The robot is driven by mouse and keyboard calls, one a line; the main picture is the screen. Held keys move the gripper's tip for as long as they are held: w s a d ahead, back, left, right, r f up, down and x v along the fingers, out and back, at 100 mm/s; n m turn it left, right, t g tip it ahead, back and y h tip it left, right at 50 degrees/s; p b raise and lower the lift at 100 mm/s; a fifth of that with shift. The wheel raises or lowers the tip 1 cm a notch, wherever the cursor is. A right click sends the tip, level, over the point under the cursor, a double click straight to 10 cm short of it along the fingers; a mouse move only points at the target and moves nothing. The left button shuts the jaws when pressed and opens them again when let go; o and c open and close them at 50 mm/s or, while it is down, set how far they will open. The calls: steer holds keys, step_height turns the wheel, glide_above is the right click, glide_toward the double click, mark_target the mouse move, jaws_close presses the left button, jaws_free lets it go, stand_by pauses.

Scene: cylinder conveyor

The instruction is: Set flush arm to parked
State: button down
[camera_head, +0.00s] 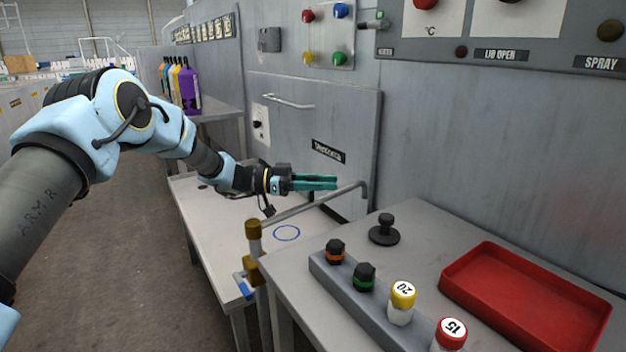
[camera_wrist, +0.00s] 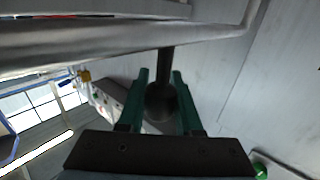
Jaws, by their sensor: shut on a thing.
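The flush arm (camera_head: 315,203) is a grey metal pipe. It runs from a brass-topped post (camera_head: 253,240) back and to the right, and its end bends down near the machine front. My gripper (camera_head: 336,183) has green fingers and reaches in from the left beside the pipe. In the wrist view the pipe (camera_wrist: 110,42) crosses close in front. There a dark handle with a rounded end (camera_wrist: 160,98) sits between the two fingers (camera_wrist: 161,82), which are shut on it. The handle is hidden in the head view.
A low grey table with a blue ring (camera_head: 287,233) lies below. On the nearer table are a black knob (camera_head: 384,230), a rack (camera_head: 335,275) of capped bottles and a red tray (camera_head: 455,283). The machine wall (camera_head: 420,130) with a bar handle (camera_head: 288,101) stands behind.

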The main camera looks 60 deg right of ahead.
steer(key=shift+s+a+m+g+y, duration=0.3)
steer(key=shift+s+m+y, duration=0.1)
steer(key=shift+s+y, duration=0.2)
steer(key=shift+s+a+m+g+y, duration=0.3)
steer(key=shift+s+m+y, duration=0.1)
steer(key=shift+s+y, duration=0.15)
steer(key=shift+s, duration=0.15)
steer(key=c, duration=0.6)
jaws_free()
steer(key=b+v, duration=0.1)
steer(key=v, duration=1)
